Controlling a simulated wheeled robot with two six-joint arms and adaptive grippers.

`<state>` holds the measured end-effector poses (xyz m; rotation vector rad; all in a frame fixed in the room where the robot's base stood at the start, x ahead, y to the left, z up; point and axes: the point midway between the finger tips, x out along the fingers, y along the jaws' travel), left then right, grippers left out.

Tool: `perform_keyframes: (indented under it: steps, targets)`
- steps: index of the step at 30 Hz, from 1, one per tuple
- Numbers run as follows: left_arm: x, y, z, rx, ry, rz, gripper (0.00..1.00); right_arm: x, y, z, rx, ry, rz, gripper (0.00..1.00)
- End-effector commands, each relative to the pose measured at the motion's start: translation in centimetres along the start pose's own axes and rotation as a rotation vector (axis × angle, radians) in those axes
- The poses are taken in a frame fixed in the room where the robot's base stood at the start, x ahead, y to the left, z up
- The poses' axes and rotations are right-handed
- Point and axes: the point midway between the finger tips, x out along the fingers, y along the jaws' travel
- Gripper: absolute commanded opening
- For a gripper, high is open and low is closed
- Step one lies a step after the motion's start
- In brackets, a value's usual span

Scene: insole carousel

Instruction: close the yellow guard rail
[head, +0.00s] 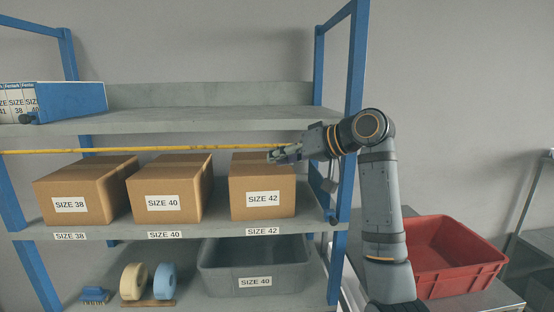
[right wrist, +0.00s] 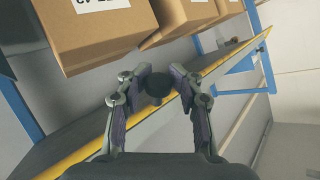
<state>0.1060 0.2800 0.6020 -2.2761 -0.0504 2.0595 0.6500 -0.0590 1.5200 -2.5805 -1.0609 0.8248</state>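The yellow guard rail (head: 120,151) is a long thin bar that runs across the shelf bay, just above the boxes, from the left edge to my right gripper. My right gripper (head: 276,157) is at the rail's right part, in front of the SIZE 42 box. In the right wrist view the rail (right wrist: 232,58) runs diagonally behind the fingers. The rail's right end is partly hidden by my gripper. My left gripper is not in view.
Cardboard boxes marked SIZE 38 (head: 78,190), SIZE 40 (head: 165,188) and SIZE 42 (head: 262,185) stand on the middle shelf. A blue shelf post (head: 354,75) rises beside my right arm. A grey bin (head: 255,265) stands below, and a red crate (head: 455,258) at right.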

Motion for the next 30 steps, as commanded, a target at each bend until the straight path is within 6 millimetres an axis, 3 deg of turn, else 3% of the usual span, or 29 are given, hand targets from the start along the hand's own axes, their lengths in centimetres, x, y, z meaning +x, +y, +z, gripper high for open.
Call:
perform_keyframes:
  steps: [24,30]
  targets:
    - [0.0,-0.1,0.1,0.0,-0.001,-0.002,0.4,0.0,-0.1,0.1,0.0,-0.002,-0.005,0.46]
    - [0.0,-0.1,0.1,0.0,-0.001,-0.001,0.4,-2.9,0.0,0.0,-0.003,0.001,-0.001,0.46]
